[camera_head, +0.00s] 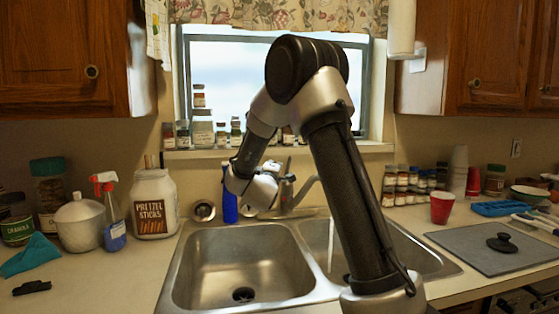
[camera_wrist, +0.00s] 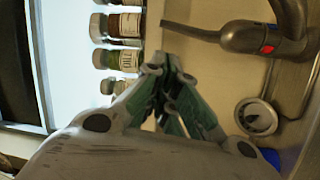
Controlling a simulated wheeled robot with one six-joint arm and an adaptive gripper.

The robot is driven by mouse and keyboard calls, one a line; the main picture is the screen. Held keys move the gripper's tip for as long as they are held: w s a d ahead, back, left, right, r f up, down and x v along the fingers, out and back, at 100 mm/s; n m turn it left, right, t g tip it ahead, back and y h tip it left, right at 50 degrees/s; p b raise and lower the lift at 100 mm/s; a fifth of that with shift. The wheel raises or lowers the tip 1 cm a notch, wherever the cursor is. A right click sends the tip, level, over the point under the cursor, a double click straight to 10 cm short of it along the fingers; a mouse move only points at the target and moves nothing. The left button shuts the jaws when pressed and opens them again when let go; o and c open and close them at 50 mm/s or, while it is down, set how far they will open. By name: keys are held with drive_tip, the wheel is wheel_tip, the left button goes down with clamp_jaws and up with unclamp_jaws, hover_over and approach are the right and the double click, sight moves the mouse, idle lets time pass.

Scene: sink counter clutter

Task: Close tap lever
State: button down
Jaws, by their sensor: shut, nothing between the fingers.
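The tap (camera_head: 287,192) stands behind the sink, with its grey spout reaching to the right in the head view. In the wrist view, which is turned sideways, the tap body (camera_wrist: 262,38) has a red dot. Its thin lever (camera_wrist: 190,31) points away from the body towards the window side, which is upward in the room. My gripper (camera_wrist: 160,62) has its fingertips together with nothing between them. The fingertips are beside the lever's free end, with a gap showing between them. In the head view my gripper is just left of the tap, its fingers hard to make out.
A blue bottle (camera_head: 230,205) stands close below my gripper. A round metal strainer (camera_head: 204,211) is beside it. Small jars (camera_head: 202,131) line the windowsill behind. The double sink (camera_head: 240,262) is empty. A pretzel jar (camera_head: 155,207) stands left; a red cup (camera_head: 442,207) stands right.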

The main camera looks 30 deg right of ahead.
sight(289, 158)
drive_tip(key=x, duration=1)
drive_tip(key=shift+d+h, duration=0.3)
drive_tip(key=shift+s+d, duration=0.1)
drive_tip(key=shift+s, duration=0.2)
drive_tip(key=shift+s+m, duration=0.2)
drive_tip(key=shift+m, duration=0.2)
drive_tip(key=shift+d, duration=0.1)
drive_tip(key=shift+s+d+f+m+h, duration=0.15)
drive_tip(key=shift+s+d+m+h, duration=0.15)
drive_tip(key=shift+s+m+h, duration=0.55)
drive_tip(key=shift+s+d+f+m+h, duration=0.15)
drive_tip(key=shift+s+d+m+h, duration=0.35)
drive_tip(key=shift+m, duration=0.65)
drive_tip(key=shift+s+f, duration=0.15)
drive_tip(key=shift+s, duration=0.45)
